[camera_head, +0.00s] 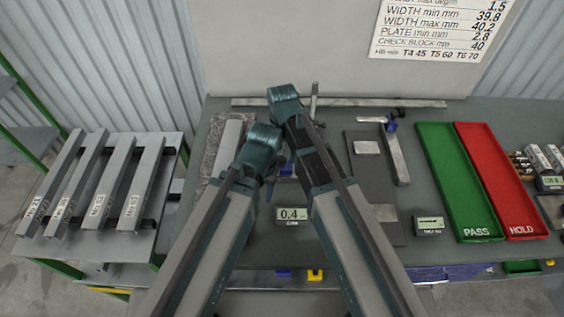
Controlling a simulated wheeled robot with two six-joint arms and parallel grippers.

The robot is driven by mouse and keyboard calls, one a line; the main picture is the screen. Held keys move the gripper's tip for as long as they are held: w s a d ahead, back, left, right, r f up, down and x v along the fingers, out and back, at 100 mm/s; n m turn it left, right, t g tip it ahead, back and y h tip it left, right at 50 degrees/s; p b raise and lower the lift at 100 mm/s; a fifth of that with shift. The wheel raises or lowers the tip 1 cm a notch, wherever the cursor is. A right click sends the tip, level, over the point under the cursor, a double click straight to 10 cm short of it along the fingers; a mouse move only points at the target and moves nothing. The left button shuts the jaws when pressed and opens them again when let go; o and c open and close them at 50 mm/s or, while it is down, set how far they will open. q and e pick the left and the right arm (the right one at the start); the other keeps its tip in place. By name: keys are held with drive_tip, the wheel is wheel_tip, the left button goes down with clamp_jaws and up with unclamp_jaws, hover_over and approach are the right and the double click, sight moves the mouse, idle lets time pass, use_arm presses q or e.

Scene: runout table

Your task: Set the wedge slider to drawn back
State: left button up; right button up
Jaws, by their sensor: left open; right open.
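I cannot pick out the wedge slider for sure; my arms cover the middle of the bench. A small blue part (287,169) shows between them, largely hidden. A grey bar (397,158) with a blue and black piece (391,125) at its far end lies right of my arms. My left gripper (270,187) is mostly hidden beside its arm, over the left middle of the bench, open. Neither visibly holds anything.
A display (292,214) reading 0.4 stands between my arms. A dark plate (362,175) with a light block (366,147) lies to the right. Beyond are a second display (430,225), a green PASS tray (482,233) and a red HOLD tray (521,229). A rack of grey bars (135,190) is left.

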drive_tip(key=shift+f, duration=0.5)
drive_tip(key=shift+r, duration=0.1)
clamp_jaws()
idle(1.0)
